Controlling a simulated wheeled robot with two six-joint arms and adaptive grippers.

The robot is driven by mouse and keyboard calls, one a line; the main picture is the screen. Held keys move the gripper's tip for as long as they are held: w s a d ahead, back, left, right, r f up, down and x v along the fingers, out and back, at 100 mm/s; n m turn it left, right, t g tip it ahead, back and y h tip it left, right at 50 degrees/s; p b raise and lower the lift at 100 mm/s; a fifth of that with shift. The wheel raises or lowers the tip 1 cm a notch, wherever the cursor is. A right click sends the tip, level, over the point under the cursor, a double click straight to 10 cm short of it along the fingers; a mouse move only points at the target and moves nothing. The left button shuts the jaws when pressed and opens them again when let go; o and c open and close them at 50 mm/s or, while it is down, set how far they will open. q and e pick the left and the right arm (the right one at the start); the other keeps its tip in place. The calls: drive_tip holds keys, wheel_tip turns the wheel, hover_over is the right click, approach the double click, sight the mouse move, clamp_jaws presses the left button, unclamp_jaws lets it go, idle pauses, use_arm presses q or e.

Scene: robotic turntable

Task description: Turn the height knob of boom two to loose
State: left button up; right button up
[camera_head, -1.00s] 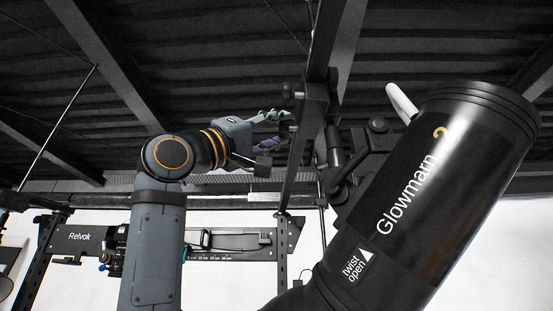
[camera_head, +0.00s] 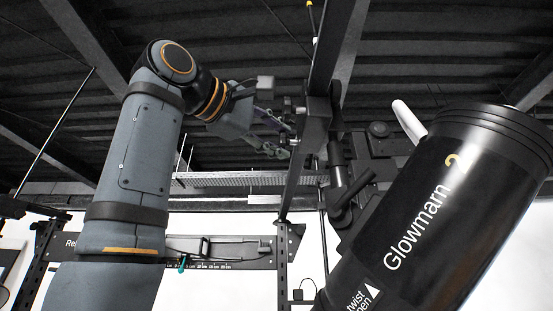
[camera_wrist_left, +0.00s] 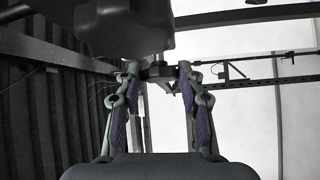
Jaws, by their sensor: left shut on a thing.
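The large black lamp (camera_head: 440,205) marked "Glowmarn 2" hangs tilted at the right in the head view. A dark clamp (camera_head: 318,118) sits on the slanted black boom post (camera_head: 325,62) left of it. My left gripper (camera_head: 284,141) reaches from the left to the left side of this clamp. In the left wrist view, a dark lobed knob (camera_wrist_left: 158,72) lies between the two fingertips of my left gripper (camera_wrist_left: 158,80), which is shut on it. The knob's turn position cannot be read. In the head view the fingers largely hide the knob. My right gripper is out of view.
A white handle (camera_head: 408,121) sticks up beside the lamp. Black lamp bracket arms (camera_head: 350,180) stand close right of the clamp. A perforated rail (camera_head: 235,181) runs behind. A dark bulky body (camera_wrist_left: 122,25) hangs close above the fingers in the wrist view.

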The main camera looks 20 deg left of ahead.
use_arm(q)
drive_tip(key=shift+n+g, duration=0.4)
drive_tip(key=shift+g, duration=0.1)
drive_tip(key=shift+y, duration=0.3)
drive_tip(key=o, duration=1.2)
drive_tip(key=shift+c, duration=0.2)
drive_tip(key=shift+r, duration=0.1)
drive_tip(key=v, duration=1.2)
drive_tip(key=shift+w, duration=0.15)
